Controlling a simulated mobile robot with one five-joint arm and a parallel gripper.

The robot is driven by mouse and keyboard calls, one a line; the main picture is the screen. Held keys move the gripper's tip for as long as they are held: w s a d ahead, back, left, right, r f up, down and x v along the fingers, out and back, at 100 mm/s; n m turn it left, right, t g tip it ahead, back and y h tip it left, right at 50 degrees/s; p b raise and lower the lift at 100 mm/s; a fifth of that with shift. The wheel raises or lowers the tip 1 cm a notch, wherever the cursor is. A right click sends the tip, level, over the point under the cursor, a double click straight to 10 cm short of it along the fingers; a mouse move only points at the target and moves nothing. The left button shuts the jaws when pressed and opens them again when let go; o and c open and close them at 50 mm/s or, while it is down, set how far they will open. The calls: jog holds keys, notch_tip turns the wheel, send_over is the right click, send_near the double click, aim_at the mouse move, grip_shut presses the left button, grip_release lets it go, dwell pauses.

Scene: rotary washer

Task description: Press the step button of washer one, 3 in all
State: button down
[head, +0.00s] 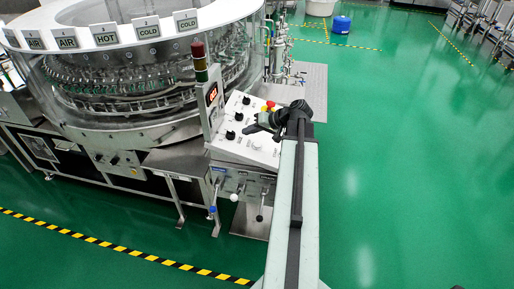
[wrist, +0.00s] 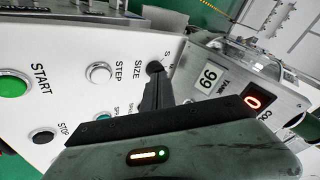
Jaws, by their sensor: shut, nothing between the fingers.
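The washer's white sloped control panel (head: 248,128) stands at the front of the round washer (head: 130,75). In the wrist view, the step button (wrist: 98,72) is a pale round button in a silver ring, beside the word STEP. My gripper (head: 256,126) is over the panel, its fingers shut and empty. In the wrist view the fingertips (wrist: 158,82) lie to the right of the step button, apart from it, close to a black knob (wrist: 155,68) by the word SIZE. I cannot tell whether they touch that knob. A red display (wrist: 258,101) reads 0.
A green START button (wrist: 14,86) and a black STOP control (wrist: 42,136) are on the same panel. A red-and-green signal light (head: 199,60) rises behind it. Levers (head: 236,192) hang below. The green floor (head: 400,150) to the right is clear.

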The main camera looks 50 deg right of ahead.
jog(key=s+d+r+m+t+h, duration=0.1)
jog(key=s+d+r, duration=0.1)
jog(key=s+d, duration=0.2)
jog(key=d, duration=0.3)
jog(key=shift+t, duration=0.4)
jog(key=shift+f, duration=0.1)
jog(key=b, duration=0.8)
send_over(257, 145)
jog(key=s+d, duration=0.1)
jog(key=s, duration=0.1)
jog(key=f, duration=0.7)
jog(key=shift+s+d+f, duration=0.2)
jog(key=shift+f, duration=0.05)
jog(key=shift+w+a+f+b, duration=0.15)
jog(key=shift+w+f+b, duration=0.05)
jog(key=shift+f+b, duration=0.3)
jog(key=shift+w+f+b, duration=0.2)
jog(key=shift+f+b, duration=0.15)
jog(key=shift+f, duration=0.05)
